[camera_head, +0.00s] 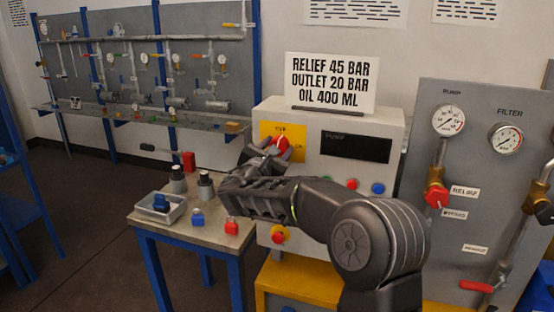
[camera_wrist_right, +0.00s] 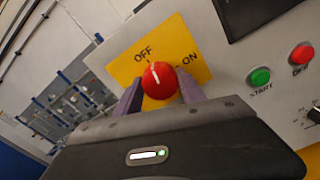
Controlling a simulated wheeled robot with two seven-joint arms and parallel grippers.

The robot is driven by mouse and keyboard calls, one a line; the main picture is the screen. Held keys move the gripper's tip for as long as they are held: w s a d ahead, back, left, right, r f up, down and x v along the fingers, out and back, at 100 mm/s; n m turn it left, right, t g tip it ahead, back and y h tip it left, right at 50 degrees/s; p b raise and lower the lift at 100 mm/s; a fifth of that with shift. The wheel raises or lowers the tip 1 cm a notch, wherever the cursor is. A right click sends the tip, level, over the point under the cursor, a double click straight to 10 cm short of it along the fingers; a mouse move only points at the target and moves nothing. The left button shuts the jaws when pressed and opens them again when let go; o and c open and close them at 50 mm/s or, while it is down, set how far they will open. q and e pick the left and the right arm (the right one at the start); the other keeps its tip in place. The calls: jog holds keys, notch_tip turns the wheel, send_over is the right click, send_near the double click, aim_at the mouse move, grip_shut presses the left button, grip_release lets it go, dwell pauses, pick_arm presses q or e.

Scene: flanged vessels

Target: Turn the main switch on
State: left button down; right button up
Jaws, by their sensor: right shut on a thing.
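The main switch is a red round knob (camera_wrist_right: 160,80) on a yellow plate (camera_wrist_right: 118,68) marked OFF and ON. A white line on the knob points up and left, toward OFF. In the head view the red knob (camera_head: 283,143) shows at the top left of the grey pump cabinet (camera_head: 364,121). My right gripper (camera_wrist_right: 160,92) is shut on the knob, one finger on each side of it. In the head view my right gripper (camera_head: 270,149) reaches the plate from below. The left gripper is not in view.
A green START button (camera_wrist_right: 260,77) and a red button (camera_wrist_right: 301,54) sit right of the plate. A small table (camera_head: 184,225) with padlocks and a tray (camera_head: 148,207) stands left of the cabinet. A gauge panel (camera_head: 475,185) stands at the right.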

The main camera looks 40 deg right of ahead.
jog(key=m+b, duration=0.4)
jog(key=b, duration=0.1)
jog(key=m+b, duration=0.4)
jog(key=b, duration=0.2)
jog(key=m+b, duration=0.3)
jog(key=b, duration=0.3)
jog(key=shift+f+m, duration=0.35)
jog(key=shift+m, duration=0.05)
jog(key=shift+r+m+b, duration=0.1)
jog(key=shift+m+b, duration=1.1)
jog(key=shift+b, duration=0.05)
jog(key=shift+r+m+b, duration=0.1)
jog(key=shift+m+b, duration=0.55)
jog(key=shift+m, duration=0.15)
jog(key=shift+r, duration=0.1)
jog(key=o, duration=1.4)
jog(key=shift+c, duration=0.2)
